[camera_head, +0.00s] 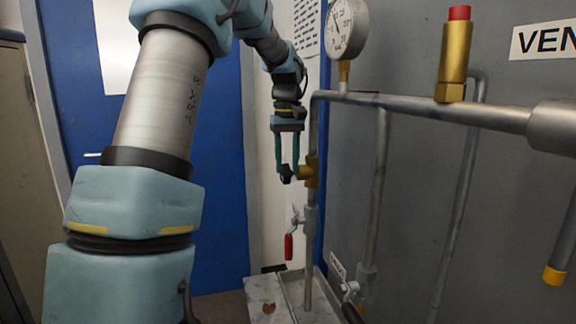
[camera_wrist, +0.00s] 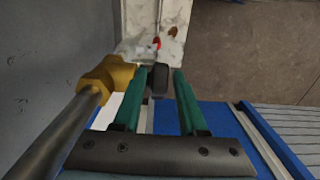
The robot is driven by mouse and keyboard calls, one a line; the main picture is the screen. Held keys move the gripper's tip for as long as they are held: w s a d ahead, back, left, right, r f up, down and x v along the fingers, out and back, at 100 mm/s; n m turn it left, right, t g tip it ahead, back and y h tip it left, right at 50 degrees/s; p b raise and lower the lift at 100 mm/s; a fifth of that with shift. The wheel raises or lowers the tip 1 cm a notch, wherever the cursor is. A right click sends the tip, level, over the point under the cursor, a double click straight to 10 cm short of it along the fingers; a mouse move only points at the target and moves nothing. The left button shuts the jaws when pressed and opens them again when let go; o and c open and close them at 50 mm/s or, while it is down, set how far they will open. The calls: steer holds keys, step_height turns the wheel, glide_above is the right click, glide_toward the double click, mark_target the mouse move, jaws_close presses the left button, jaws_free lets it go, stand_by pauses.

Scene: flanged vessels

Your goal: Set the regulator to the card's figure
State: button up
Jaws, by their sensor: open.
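The regulator's brass body (camera_head: 310,171) sits on the upright pipe, with a dark knob (camera_head: 286,179) on its left side. In the wrist view the brass body (camera_wrist: 105,76) is left of my fingers and the dark knob (camera_wrist: 159,81) shows between the fingertips. My gripper (camera_head: 287,173) points down, its green fingers open and apart at the knob; I cannot tell whether either touches it. A pressure gauge (camera_head: 347,26) stands on the pipe above; its reading is too small to tell. A printed white sheet (camera_head: 307,27) hangs behind; its figures are unreadable.
A red-handled valve (camera_head: 289,246) is below the regulator and a black-handled valve (camera_head: 351,291) is lower right. A red-capped brass fitting (camera_head: 455,52) stands on the horizontal pipe (camera_head: 420,107). The grey vessel wall is close on the right; a blue door (camera_head: 215,140) is behind.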

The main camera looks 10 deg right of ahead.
steer(key=shift+a+f, duration=0.1)
steer(key=shift+f, duration=0.85)
jaws_close()
